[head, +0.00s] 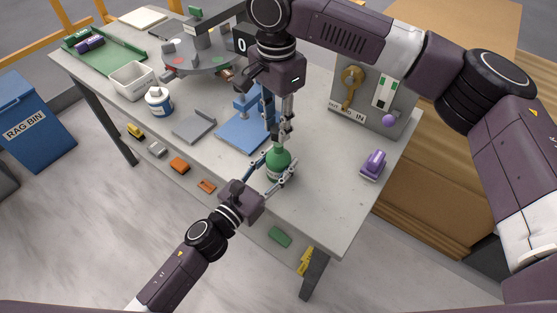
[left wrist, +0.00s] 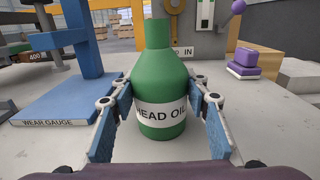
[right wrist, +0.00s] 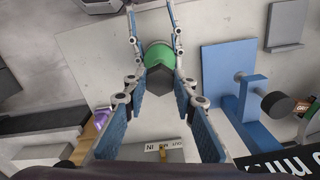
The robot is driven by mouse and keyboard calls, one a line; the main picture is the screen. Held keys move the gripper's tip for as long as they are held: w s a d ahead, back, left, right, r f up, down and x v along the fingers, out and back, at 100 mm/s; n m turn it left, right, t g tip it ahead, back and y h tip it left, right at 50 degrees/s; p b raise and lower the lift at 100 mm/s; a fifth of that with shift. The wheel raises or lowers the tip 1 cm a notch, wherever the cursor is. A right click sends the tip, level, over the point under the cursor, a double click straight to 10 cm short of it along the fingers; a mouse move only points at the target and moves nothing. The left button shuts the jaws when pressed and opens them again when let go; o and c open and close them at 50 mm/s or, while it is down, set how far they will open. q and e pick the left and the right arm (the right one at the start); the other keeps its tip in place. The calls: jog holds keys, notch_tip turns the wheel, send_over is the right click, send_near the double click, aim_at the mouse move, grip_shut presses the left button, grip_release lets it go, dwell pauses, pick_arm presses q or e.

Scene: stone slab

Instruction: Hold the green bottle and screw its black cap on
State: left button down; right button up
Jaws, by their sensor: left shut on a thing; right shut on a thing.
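The green bottle (head: 279,160) stands upright near the front edge of the stone slab. Its white label (left wrist: 160,114) reads "HEAD OIL" in the left wrist view. My left gripper (head: 276,174) is shut on the bottle's body, one finger on each side. My right gripper (head: 284,133) points down from above and is shut on the dark cap (right wrist: 160,80). In the right wrist view the cap is in line with the green bottle beneath it. The left wrist view shows a bare green neck, with the cap out of that frame.
A blue wear gauge (head: 246,132) stands just left of the bottle. A panel with a brass handle (head: 351,88) is behind, and a purple block (head: 374,164) lies to the right. A white-and-blue jar (head: 158,102) and grey tray (head: 195,127) are farther left.

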aim_at(277, 128)
jog(key=shift+f, duration=0.3)
jog(key=shift+f, duration=0.4)
jog(key=shift+f, duration=0.3)
dwell(0.4)
jog(key=shift+f, duration=0.65)
jog(key=shift+f, duration=0.4)
dwell(0.3)
jog(key=shift+w+m, duration=0.15)
jog(key=shift+m, duration=2.95)
jog(key=shift+m, duration=1.5)
jog(key=shift+a+m, duration=0.1)
jog(key=shift+m, duration=1)
jog(key=shift+w+m, duration=0.1)
jog(key=shift+m, duration=0.5)
